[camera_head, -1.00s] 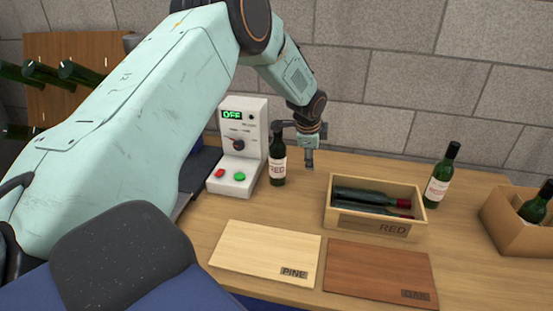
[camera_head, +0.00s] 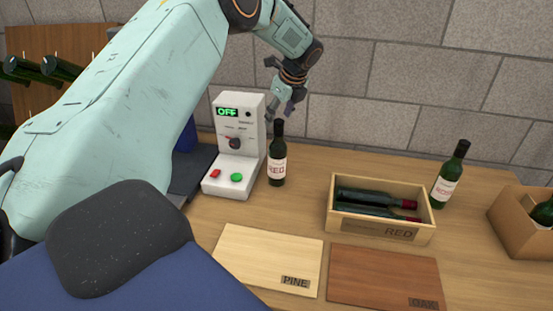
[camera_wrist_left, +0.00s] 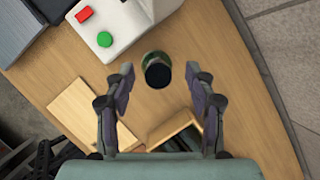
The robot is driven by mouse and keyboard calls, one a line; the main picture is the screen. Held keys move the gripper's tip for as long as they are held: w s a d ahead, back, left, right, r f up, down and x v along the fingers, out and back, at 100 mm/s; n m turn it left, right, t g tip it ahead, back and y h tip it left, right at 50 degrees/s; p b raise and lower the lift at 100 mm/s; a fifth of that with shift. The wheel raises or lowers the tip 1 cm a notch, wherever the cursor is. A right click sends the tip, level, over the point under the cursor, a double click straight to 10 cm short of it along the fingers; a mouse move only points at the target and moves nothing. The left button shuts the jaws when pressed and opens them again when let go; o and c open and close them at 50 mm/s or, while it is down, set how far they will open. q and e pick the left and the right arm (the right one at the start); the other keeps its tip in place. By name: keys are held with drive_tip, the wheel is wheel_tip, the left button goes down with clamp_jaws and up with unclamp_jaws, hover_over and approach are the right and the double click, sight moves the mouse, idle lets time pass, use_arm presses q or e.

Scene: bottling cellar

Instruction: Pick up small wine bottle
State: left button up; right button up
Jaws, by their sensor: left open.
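A small dark green wine bottle (camera_head: 277,160) with a RED label stands upright on the table, just right of the white control box. My left gripper (camera_head: 282,107) is above the bottle's neck in the head view, open and empty. In the left wrist view the bottle (camera_wrist_left: 156,70) shows from above, between and beyond the two spread fingers of the left gripper (camera_wrist_left: 160,85). The fingers appear apart from it. A second upright bottle (camera_head: 449,178) stands behind the crate on the right. My right gripper is not in view.
The white control box (camera_head: 236,150) reads OFF and stands close beside the bottle. A wooden RED crate (camera_head: 385,229) holds bottles lying down. Pine (camera_head: 265,258) and oak (camera_head: 382,279) boards lie in front. A cardboard box (camera_head: 520,222) is at right; a stone wall is behind.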

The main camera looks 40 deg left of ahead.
sight(278, 154)
use_arm(q)
drive_tip(key=shift+s+a+m, duration=0.1)
drive_tip(key=shift+s+m, duration=0.3)
drive_tip(key=shift+s, duration=0.15)
drive_tip(key=shift+w+f, duration=0.1)
drive_tip(key=shift+f, duration=0.05)
drive_tip(key=x, duration=0.6)
drive_tip(key=shift+w+f, duration=0.1)
drive_tip(key=shift+f, duration=0.3)
drive_tip(key=shift+w+a+f, duration=0.1)
drive_tip(key=shift+w+f, duration=0.25)
drive_tip(key=shift+f, duration=0.2)
drive_tip(key=shift+s+r, duration=0.2)
drive_tip(key=shift+s, duration=0.1)
drive_tip(key=c, duration=0.4)
drive_tip(key=shift+w+f, duration=0.15)
drive_tip(key=shift+w, duration=0.05)
drive_tip(key=c, duration=0.4)
drive_tip(key=shift+s, duration=0.2)
clamp_jaws()
drive_tip(key=shift+w, duration=0.15)
